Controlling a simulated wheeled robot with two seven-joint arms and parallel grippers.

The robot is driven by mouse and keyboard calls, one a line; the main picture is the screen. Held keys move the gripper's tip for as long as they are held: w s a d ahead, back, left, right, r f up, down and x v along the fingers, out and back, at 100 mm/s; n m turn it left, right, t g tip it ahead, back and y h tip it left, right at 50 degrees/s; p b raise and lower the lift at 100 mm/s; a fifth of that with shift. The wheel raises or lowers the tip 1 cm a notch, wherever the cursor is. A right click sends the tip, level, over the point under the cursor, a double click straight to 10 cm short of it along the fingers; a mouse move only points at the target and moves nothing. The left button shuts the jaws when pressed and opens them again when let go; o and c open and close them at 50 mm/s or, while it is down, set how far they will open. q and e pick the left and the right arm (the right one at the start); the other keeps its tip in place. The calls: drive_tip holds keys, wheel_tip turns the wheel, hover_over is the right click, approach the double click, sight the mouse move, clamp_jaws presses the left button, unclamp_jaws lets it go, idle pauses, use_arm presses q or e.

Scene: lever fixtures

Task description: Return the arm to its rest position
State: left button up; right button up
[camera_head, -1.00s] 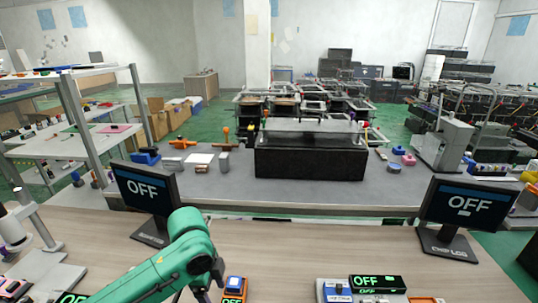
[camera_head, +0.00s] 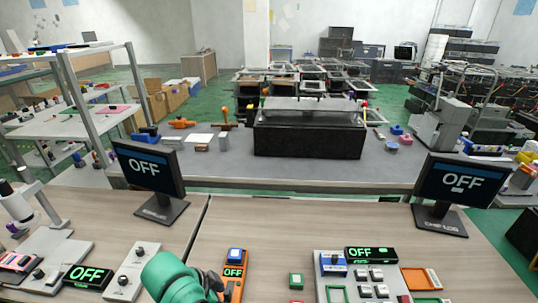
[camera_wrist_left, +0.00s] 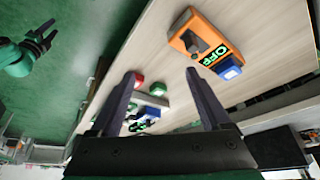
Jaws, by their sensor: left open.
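My green left arm (camera_head: 172,278) is at the bottom of the head view, with its dark gripper (camera_head: 212,287) partly hidden at the lower edge. The left wrist view shows the gripper (camera_wrist_left: 162,74) open, with nothing between its fingers. Beyond its fingertips is an orange box (camera_wrist_left: 203,42) with a dark lever, a green OFF display and a blue button. The same orange box (camera_head: 233,285) stands right of my gripper in the head view. Another green arm with a dark end (camera_wrist_left: 38,42), seemingly my right one, shows in the left wrist view; its jaws are too small to read.
A lever panel (camera_head: 130,270) and OFF display (camera_head: 87,277) are at the left. A button panel (camera_head: 350,292) is at the right. The wooden table (camera_head: 290,225) is clear in the middle.

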use_arm(q)
drive_tip(key=s+a+f+n+y, duration=0.35)
drive_tip(key=s+a+n, duration=0.5)
drive_tip(key=a, duration=0.35)
drive_tip(key=s+f+g, duration=0.1)
drive_tip(key=s+f, duration=0.1)
drive_tip(key=f, duration=1.1)
drive_tip(key=s+f, duration=0.2)
drive_tip(key=f, duration=1.1)
drive_tip(key=s+a+f, duration=0.1)
drive_tip(key=s+f, duration=0.5)
drive_tip(key=s, duration=0.1)
drive_tip(key=s+a+f+g, duration=0.1)
drive_tip(key=s+a+f, duration=0.1)
drive_tip(key=s+f, duration=0.4)
drive_tip(key=shift+s+a, duration=0.25)
drive_tip(key=shift+s, duration=0.85)
